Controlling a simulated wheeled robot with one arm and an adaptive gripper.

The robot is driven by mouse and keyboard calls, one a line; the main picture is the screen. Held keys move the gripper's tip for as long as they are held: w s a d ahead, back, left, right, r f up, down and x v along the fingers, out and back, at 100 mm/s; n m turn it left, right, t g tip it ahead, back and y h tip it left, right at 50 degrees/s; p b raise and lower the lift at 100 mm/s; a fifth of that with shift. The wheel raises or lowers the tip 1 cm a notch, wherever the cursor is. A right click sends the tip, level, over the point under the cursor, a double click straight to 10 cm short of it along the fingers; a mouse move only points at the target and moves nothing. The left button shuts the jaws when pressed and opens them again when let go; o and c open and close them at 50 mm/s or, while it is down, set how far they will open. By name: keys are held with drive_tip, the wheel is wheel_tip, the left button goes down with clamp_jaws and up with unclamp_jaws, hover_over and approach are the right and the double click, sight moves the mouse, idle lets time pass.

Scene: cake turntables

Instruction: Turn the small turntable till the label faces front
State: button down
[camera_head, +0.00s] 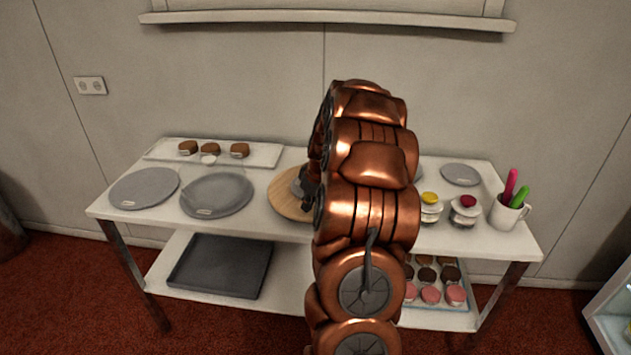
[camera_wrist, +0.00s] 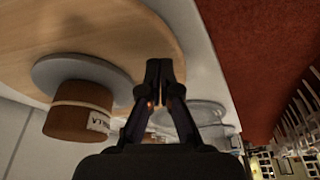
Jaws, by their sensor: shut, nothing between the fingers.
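In the wrist view a small grey turntable (camera_wrist: 75,72) sits against a round wooden board (camera_wrist: 100,25). A brown cylindrical cake (camera_wrist: 75,118) is on it, with a white lettered label (camera_wrist: 98,122) on its side, toward the right of the picture. The wrist picture looks tipped over, so the cake shows below the disc. My gripper (camera_wrist: 158,72) is shut and empty, its dark fingertips over the board's edge, right of the turntable; contact cannot be told. In the head view my copper arm hides most of the turntable; the wooden board (camera_head: 283,202) shows left of it.
On the white table, two larger grey discs (camera_head: 143,188) (camera_head: 217,195) lie left and a small grey disc (camera_head: 461,174) right. A tray (camera_head: 266,154) with brown cakes is behind. Jars (camera_head: 465,212) and a mug (camera_head: 505,214) stand right. The lower shelf holds a dark tray (camera_head: 220,265).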

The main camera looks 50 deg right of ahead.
drive_tip(key=shift+f, duration=0.15)
drive_tip(key=shift+f+b, duration=0.45)
drive_tip(key=shift+f, duration=0.1)
drive_tip(key=shift+s+d+f+b, duration=0.1)
drive_tip(key=shift+s+d+b, duration=0.8)
drive_tip(key=shift+s+d, duration=0.75)
drive_tip(key=shift+d, duration=0.05)
drive_tip(key=shift+d, duration=0.1)
drive_tip(key=d, duration=0.1)
drive_tip(key=s+d+b, duration=0.1)
drive_tip(key=d+b, duration=0.1)
drive_tip(key=shift+s+d, duration=0.35)
drive_tip(key=shift+d, duration=0.05)
drive_tip(key=shift+s+d, duration=0.1)
drive_tip(key=shift+d, duration=0.05)
